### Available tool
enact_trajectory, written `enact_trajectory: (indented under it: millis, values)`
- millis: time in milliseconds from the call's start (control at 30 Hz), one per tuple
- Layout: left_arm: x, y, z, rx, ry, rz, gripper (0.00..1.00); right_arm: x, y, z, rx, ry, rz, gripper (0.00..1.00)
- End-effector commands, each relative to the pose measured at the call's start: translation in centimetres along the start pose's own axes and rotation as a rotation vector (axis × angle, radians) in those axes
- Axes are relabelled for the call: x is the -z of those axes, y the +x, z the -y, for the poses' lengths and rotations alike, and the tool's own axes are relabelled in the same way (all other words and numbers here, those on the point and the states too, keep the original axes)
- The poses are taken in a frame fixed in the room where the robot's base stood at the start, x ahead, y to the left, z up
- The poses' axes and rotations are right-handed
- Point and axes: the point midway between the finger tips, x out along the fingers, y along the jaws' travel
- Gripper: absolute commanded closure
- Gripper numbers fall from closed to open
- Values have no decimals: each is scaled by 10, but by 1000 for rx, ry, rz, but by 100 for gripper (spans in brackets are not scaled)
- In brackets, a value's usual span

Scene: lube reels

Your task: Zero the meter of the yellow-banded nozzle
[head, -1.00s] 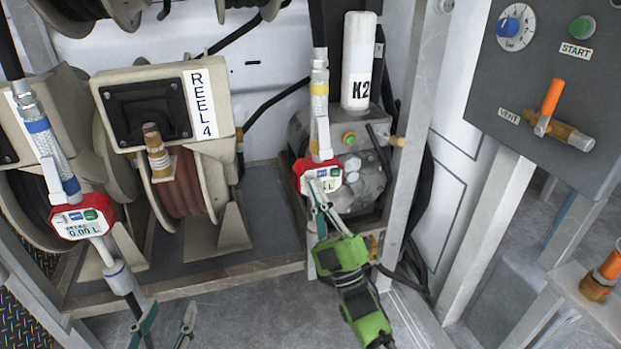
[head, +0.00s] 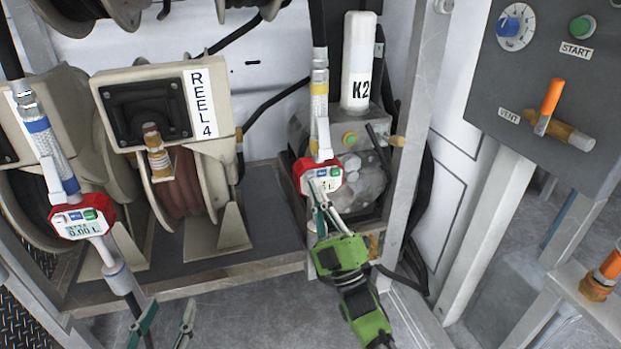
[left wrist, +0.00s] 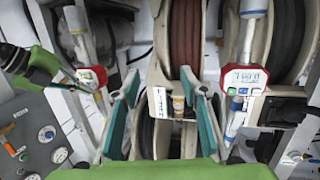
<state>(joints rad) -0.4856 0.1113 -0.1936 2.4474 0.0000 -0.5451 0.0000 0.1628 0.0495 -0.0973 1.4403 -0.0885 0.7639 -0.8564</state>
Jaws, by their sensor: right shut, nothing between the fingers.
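A blue-banded nozzle (head: 40,130) with a red meter (head: 82,219) reading 0.00 L hangs at the left. REEL 4 (head: 150,110) stands between the nozzles. A grey panel (head: 560,70) with START button and VENT valve is at the right. A frame post (head: 405,150) stands right of the yellow-banded nozzle.

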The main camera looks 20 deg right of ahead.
Motion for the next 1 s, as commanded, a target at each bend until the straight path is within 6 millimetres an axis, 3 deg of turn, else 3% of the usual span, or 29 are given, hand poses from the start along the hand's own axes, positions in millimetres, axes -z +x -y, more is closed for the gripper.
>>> enact_trajectory:
  millis: [500,1000]
  values:
    - [23,2,-5,-11,-3,-105,60,-4,5,4,0,0,1,100]
    - [24,2,-4,-8,-1,-109,60,-4,5,4,0,0,0,100]
